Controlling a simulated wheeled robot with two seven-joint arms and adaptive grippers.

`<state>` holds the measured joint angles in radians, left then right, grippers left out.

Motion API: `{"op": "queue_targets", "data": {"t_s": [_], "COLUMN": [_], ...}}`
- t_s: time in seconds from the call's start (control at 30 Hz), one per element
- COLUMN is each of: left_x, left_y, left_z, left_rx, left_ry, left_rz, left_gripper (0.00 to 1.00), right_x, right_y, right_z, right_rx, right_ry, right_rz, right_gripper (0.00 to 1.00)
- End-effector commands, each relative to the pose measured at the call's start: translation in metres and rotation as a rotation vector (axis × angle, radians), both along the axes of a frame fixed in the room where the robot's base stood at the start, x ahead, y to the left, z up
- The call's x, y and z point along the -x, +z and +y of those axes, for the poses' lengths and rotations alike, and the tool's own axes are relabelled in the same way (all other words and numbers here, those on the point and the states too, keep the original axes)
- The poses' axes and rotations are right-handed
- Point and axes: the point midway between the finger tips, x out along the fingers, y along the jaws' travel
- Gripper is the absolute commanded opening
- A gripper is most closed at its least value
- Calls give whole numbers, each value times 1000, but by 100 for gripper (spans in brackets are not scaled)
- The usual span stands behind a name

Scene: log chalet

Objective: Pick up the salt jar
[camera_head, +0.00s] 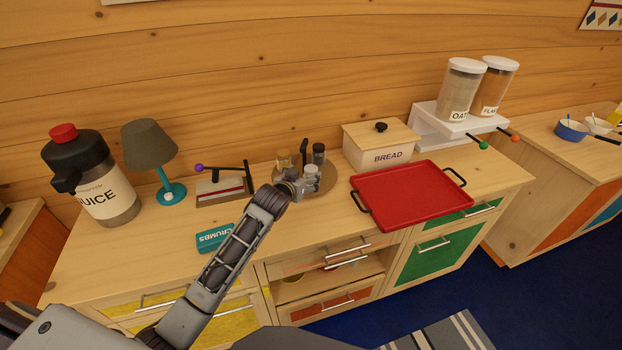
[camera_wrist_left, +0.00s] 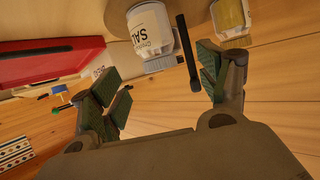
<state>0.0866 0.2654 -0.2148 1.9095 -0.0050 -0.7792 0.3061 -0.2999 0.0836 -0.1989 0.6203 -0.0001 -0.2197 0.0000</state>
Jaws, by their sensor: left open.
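The salt jar (camera_wrist_left: 148,28) is a white jar with a grey lid. In the head view the salt jar (camera_head: 312,173) stands on a round wooden tray (camera_head: 326,183), partly behind my left gripper (camera_head: 296,183). In the left wrist view my left gripper (camera_wrist_left: 162,84) is open, its dark green-padded fingers spread with nothing between the tips. The jar lies just beyond the fingertips, apart from them. My right gripper is not in view.
The tray also holds a dark-lidded jar (camera_head: 319,152), a yellow jar (camera_head: 284,158) and a black upright handle (camera_head: 304,150). A red tray (camera_head: 410,195) and bread box (camera_head: 375,148) stand to the right.

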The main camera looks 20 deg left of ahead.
Motion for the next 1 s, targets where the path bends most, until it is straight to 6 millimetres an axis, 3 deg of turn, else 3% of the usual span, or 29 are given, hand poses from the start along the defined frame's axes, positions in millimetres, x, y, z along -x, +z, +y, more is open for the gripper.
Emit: {"op": "queue_targets", "data": {"t_s": [0.2,0.73,1.0], "left_x": [-12,-16,-32], "left_y": [-5,-6,-11], "left_z": [-1,-2,-4], "left_rx": [0,0,0], "left_ry": [0,0,-1], "left_rz": [0,0,0], "left_gripper": [76,76,76], "right_x": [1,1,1], "right_y": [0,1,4], "right_z": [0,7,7], "right_rx": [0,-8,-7], "right_ry": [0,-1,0], "right_rz": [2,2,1], "right_gripper": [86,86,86]}}
